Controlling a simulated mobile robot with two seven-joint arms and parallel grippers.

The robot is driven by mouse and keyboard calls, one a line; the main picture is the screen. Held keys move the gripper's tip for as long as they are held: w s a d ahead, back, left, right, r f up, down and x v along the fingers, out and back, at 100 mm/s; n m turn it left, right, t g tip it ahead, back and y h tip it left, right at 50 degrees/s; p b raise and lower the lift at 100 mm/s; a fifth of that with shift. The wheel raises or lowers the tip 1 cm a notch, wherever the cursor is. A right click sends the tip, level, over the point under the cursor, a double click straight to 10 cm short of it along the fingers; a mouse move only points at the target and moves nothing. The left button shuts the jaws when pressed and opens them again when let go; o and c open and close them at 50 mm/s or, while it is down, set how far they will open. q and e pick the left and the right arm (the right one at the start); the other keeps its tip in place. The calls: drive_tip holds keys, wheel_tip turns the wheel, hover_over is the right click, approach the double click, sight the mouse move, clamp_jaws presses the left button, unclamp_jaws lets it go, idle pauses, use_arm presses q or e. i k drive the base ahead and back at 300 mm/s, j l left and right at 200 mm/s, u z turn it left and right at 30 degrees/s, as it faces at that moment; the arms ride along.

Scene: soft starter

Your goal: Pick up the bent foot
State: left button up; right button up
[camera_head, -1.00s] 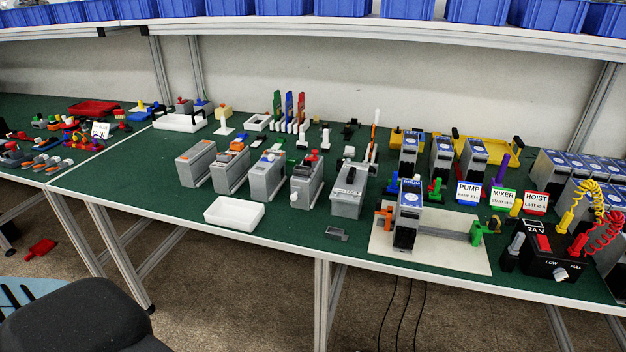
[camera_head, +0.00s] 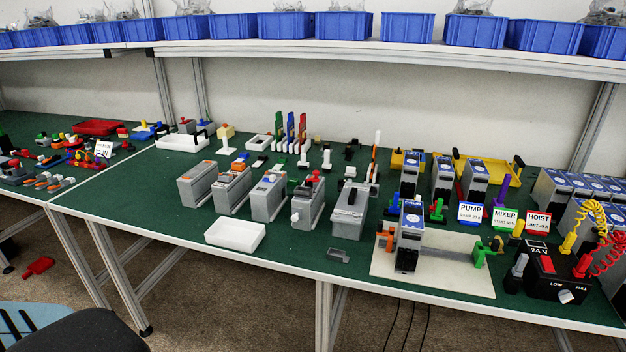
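I cannot tell for certain which part is the bent foot. A small grey open-topped part (camera_head: 339,255) lies flat near the front edge of the green bench, right of a white tray (camera_head: 235,235). A red part (camera_head: 38,266) lies on the floor at the far left; its shape is too small to make out. A blue and grey unit (camera_head: 408,238) stands on a pale board (camera_head: 450,267) with an orange clamp (camera_head: 385,238) and a green clamp (camera_head: 483,252). Neither of my grippers is in view.
Several grey boxes (camera_head: 268,196) stand in a row mid-bench. A black 24 V box (camera_head: 560,280) with coiled leads is at the right. A dark chair (camera_head: 80,333) stands at the lower left. Blue bins (camera_head: 347,25) line the shelf. The bench left of the white tray is clear.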

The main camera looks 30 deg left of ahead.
sight(299, 190)
drive_tip(key=j+z, duration=0.2)
drive_tip(key=j, duration=0.5)
drive_tip(key=j+z, duration=0.15)
drive_tip(key=j, duration=0.55)
drive_tip(key=j+z, duration=0.2)
drive_tip(key=j, duration=0.55)
drive_tip(key=k+j+z, duration=0.2)
drive_tip(key=j, duration=0.45)
drive_tip(key=i+j, duration=0.05)
